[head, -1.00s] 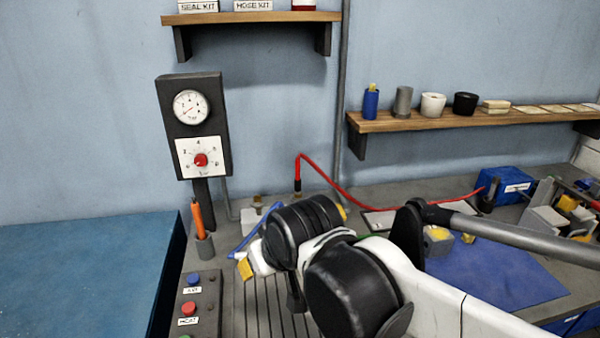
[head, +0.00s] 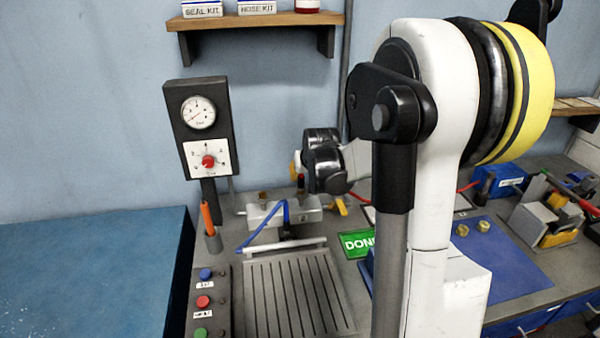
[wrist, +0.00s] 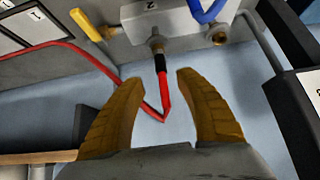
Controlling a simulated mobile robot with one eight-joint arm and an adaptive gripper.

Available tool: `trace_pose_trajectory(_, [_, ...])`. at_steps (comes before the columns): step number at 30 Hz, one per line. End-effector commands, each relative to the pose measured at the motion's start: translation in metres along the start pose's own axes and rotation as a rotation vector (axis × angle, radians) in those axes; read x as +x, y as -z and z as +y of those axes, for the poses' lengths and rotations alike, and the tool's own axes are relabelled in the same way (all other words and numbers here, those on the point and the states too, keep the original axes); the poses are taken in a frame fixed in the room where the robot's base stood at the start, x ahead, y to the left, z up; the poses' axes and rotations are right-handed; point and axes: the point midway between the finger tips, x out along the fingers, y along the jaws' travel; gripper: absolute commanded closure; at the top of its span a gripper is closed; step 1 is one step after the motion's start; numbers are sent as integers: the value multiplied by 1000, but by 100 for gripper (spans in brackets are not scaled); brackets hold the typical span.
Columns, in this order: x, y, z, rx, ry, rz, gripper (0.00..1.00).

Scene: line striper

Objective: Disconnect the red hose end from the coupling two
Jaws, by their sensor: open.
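In the wrist view, the red hose end (wrist: 162,80) with its black collar is seated in the metal fitting of coupling two (wrist: 156,43), on a pale block marked "2" (wrist: 150,20). My gripper (wrist: 157,78) is open. One finger is on each side of the hose end, with a clear gap on both sides.
A blue hose (wrist: 205,12) bends at the block beside another brass fitting (wrist: 219,38). A yellow piece (wrist: 85,25) is near the left finger. The red hose's slack runs left past the fingers. A gauge panel (head: 198,130) stands left of the block; a slotted plate (head: 295,295) lies in front.

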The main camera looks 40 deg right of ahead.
Motion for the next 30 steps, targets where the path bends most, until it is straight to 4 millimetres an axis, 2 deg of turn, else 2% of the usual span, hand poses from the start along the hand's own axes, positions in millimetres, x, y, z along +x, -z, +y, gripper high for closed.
trace_pose_trajectory(3, [18,-2,0,0,0,0,59])
trace_pose_trajectory(15, [68,-2,-1,-1,1,0,59])
trace_pose_trajectory(21, [82,-1,-1,-1,1,0,59])
trace_pose_trajectory(30, [84,0,-1,-1,1,0,59])
